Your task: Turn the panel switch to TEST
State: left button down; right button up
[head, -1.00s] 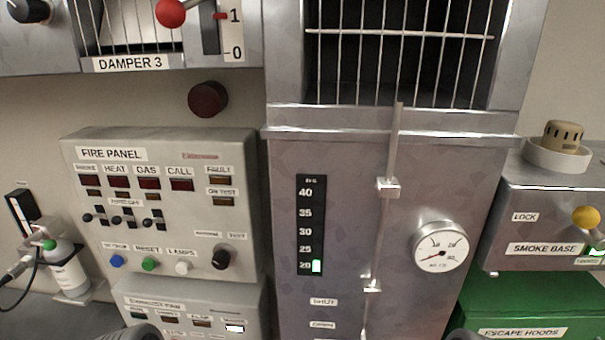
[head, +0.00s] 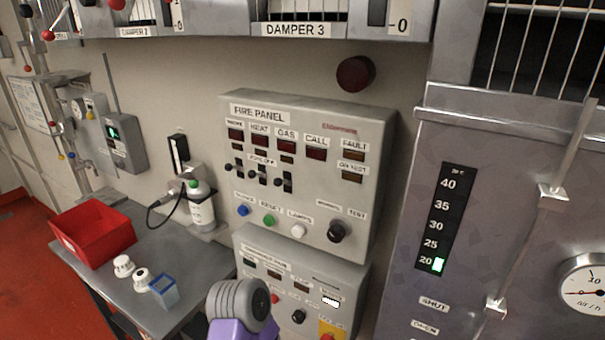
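The fire panel (head: 310,150) is a grey box on the wall, in the middle of the head view. Its black rotary switch (head: 338,231) sits at the lower right of the panel face. A TEST label (head: 357,214) is above and right of the knob, and a smaller label, too small to read surely, is above and left. The knob's pointer is too small to read. The ON TEST lamp (head: 351,181) looks dark amber, unlit. Neither gripper's fingers show; only a grey ribbed and purple part of my arm is at the bottom, below the panel.
Below the panel is another grey control box (head: 290,262). A metal cabinet (head: 400,280) stands close on the right. At left, a grey table (head: 185,262) holds a red bin (head: 92,235), white caps and a blue container (head: 164,291). A damper housing overhangs above.

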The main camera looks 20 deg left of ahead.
aim_at(335, 233)
jog(key=z, duration=0.75)
jog(key=k, duration=1.55)
jog(key=u, duration=1.1)
jog(key=i, duration=1)
jog(key=u, duration=0.05)
